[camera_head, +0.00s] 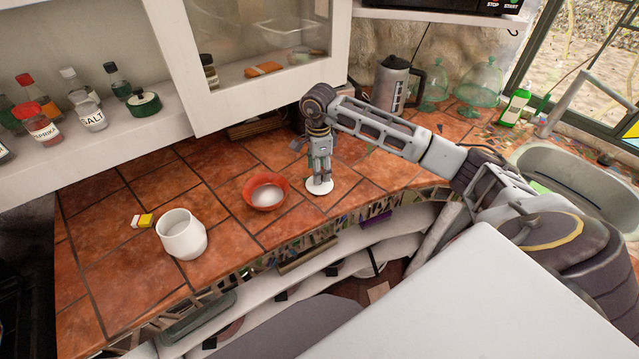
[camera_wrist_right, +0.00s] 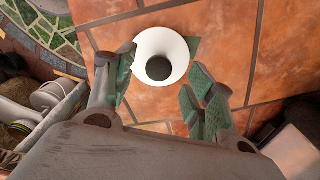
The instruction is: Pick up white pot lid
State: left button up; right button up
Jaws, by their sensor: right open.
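The white pot lid (camera_head: 319,188) lies on the tiled counter near its front edge. In the right wrist view the lid (camera_wrist_right: 175,44) is a white disc with a dark round knob (camera_wrist_right: 158,68) in its middle. My right gripper (camera_head: 320,173) points down just above the lid. In the wrist view its two fingers (camera_wrist_right: 160,76) are spread apart, with the knob ahead of the gap between them. Nothing is held. Whether the fingers touch the lid cannot be told. My left gripper is not in view.
A red bowl (camera_head: 266,192) stands close left of the lid. A white pot (camera_head: 181,234) and a small yellow-and-white block (camera_head: 142,221) are farther left. A metal jug (camera_head: 392,83) and green glassware (camera_head: 479,82) stand behind my right arm. A cabinet (camera_head: 250,60) overhangs the counter.

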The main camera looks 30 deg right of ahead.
notch_tip(320, 180, down, 2)
jog(key=shift+s+d+f+p, duration=0.1)
jog(key=shift+d+f+p, duration=0.1)
jog(key=shift+p, duration=0.15)
jog(key=shift+f, duration=0.9)
jog(key=c, duration=1.1)
jog(key=shift+r, duration=0.1)
jog(key=shift+c, duration=0.2)
jog(key=shift+r+b, duration=0.7)
jog(key=shift+r, duration=4.25)
jog(key=shift+r, duration=0.1)
